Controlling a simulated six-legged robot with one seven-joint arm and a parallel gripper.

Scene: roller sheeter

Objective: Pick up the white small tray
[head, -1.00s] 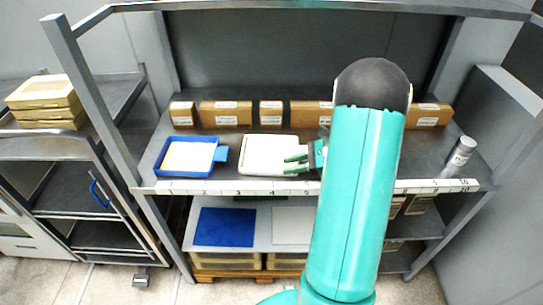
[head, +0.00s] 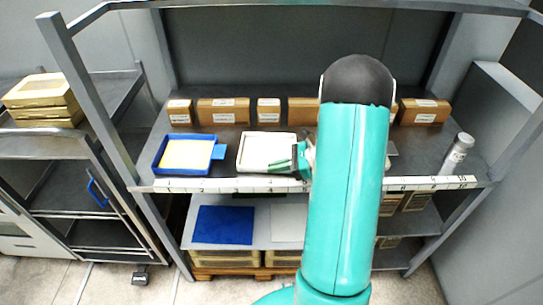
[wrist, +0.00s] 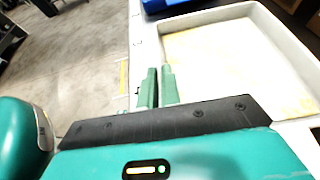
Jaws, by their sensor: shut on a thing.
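The white small tray (head: 241,158) is a shallow rectangular pan with a pale yellowish bottom. It lies on the upper shelf, left of my arm. In the wrist view the tray (wrist: 205,17) fills the upper right. My gripper (head: 279,166) is at the tray's right front part in the head view. Its green fingers (wrist: 158,78) are close together at the tray's side wall in the wrist view, shut on it. The exact contact is partly hidden by the fingers. The tray appears to rest flat on the shelf.
A blue tray (head: 158,157) with a yellow inside stands left of the white tray. Brown boxes (head: 223,112) line the shelf's back. A grey-white cylinder (head: 457,153) stands at the right. A ruler strip (head: 220,184) runs along the front edge, and frame posts flank the shelf.

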